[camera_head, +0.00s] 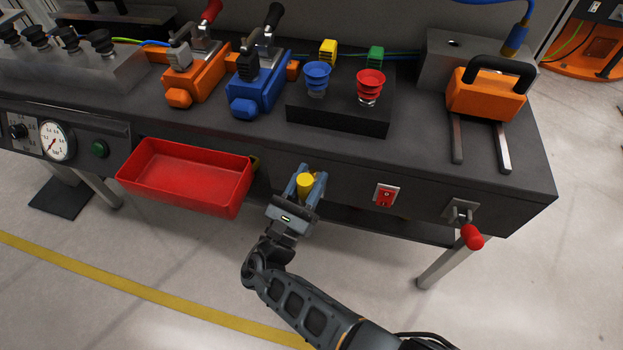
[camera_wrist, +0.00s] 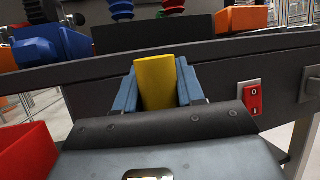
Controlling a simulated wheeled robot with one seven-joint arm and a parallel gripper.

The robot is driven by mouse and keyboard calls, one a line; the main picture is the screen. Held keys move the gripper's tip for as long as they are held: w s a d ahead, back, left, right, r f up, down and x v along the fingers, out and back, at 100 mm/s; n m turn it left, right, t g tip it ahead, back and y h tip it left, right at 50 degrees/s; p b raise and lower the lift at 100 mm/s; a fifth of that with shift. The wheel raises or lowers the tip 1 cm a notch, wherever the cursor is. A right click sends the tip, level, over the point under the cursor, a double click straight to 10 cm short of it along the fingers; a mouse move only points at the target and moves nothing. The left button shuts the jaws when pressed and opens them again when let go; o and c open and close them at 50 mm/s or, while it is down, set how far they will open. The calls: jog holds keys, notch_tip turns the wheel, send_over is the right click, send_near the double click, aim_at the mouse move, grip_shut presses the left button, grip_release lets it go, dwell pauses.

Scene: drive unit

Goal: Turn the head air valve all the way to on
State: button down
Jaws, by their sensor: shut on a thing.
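A yellow knob (camera_head: 305,184) sits on the front face of the dark bench, and I take it to be the head air valve. My gripper (camera_head: 306,181) is at the knob, with one blue finger on each side of it. In the wrist view the yellow knob (camera_wrist: 156,83) stands upright between the two blue fingers (camera_wrist: 157,88), which are closed on it. The knob's mount and any on or off marking are hidden behind my gripper.
A red tray (camera_head: 185,178) hangs on the bench front to the left. A red switch (camera_head: 385,195) and a red-handled lever (camera_head: 470,236) are to the right. A pressure gauge (camera_head: 55,143) is at far left. The floor in front is clear.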

aim_at(302, 197)
jog(key=shift+s+f, duration=0.1)
jog(key=c, duration=0.8)
grip_release()
jog(key=b+v, duration=0.1)
jog(key=v, duration=0.6)
jog(key=shift+s+a+f+b, duration=0.1)
jog(key=shift+s+a+b, duration=0.15)
jog(key=shift+b, duration=0.15)
